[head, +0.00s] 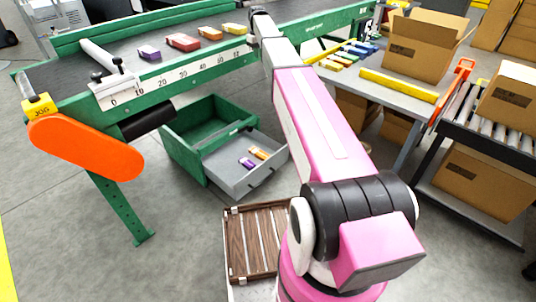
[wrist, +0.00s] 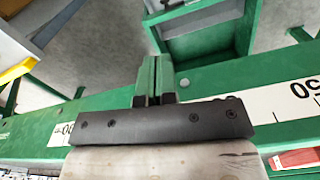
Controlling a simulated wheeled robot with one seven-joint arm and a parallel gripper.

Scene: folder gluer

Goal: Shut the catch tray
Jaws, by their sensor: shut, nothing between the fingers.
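The catch tray (head: 240,187) is a grey drawer standing pulled out of its green housing (head: 190,115), below the conveyor in the head view. A few small orange and purple cartons lie in it. Part of the green housing (wrist: 208,48) also shows at the top of the wrist view, with the grey tray not clearly seen there. My gripper (wrist: 157,62) shows in the wrist view with its green fingers shut together and empty, over the conveyor's green side rail. It looks apart from the tray. In the head view my arm's far end is at the conveyor; the fingers are hidden.
The green conveyor (head: 190,75) with a ruler strip and several cartons runs above the tray. An orange guard (head: 85,147) and a green leg stand left. A wooden slatted pallet (head: 255,243) lies in front. Grey floor is clear left of the tray.

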